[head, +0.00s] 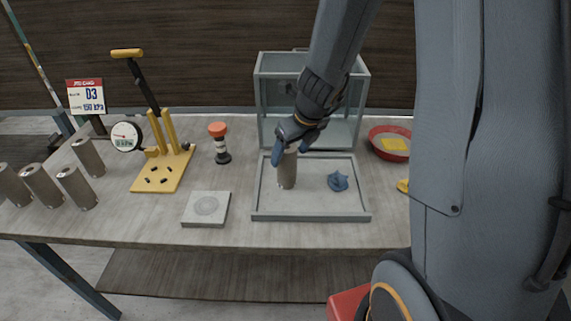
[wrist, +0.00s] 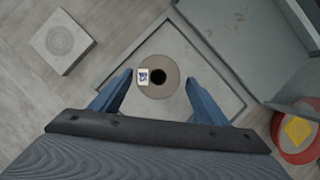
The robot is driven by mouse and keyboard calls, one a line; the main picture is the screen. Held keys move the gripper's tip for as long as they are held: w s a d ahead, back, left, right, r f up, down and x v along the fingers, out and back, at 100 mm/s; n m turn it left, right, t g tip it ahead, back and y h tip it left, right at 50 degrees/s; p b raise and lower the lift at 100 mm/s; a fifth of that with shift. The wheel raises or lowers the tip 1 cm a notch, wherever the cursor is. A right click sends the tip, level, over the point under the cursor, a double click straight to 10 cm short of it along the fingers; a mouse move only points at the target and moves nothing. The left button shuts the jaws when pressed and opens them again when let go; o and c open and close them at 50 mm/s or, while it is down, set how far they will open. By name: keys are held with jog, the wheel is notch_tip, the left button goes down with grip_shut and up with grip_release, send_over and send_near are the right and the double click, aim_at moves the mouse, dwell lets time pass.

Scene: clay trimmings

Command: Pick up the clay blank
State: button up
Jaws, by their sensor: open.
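The clay blank (head: 287,171) is a brown-grey cylinder standing upright in a shallow grey tray (head: 310,217). In the wrist view the clay blank (wrist: 168,84) shows from above as a round top with a dark central hole and a small white label. My gripper (head: 290,143) is at the top of the blank, pointing down. In the wrist view my gripper (wrist: 161,88) is open, with one blue finger on each side of the blank. I see a gap on both sides there. The blank's far side is hidden.
A clear-walled box (head: 355,90) stands behind. A red bowl (head: 376,147) is at right. A square plate (head: 205,209), yellow press (head: 160,178), orange-topped post (head: 218,131) and several cylinders (head: 77,187) stand left.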

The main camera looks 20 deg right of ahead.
jog(key=b+x, duration=0.1)
jog(key=x, duration=0.2)
jog(key=b+x, duration=0.2)
jog(key=x, duration=0.2)
jog(key=shift+a, duration=0.2)
jog(key=shift+s+r, duration=0.1)
grip_shut()
jog(key=shift+r, duration=0.15)
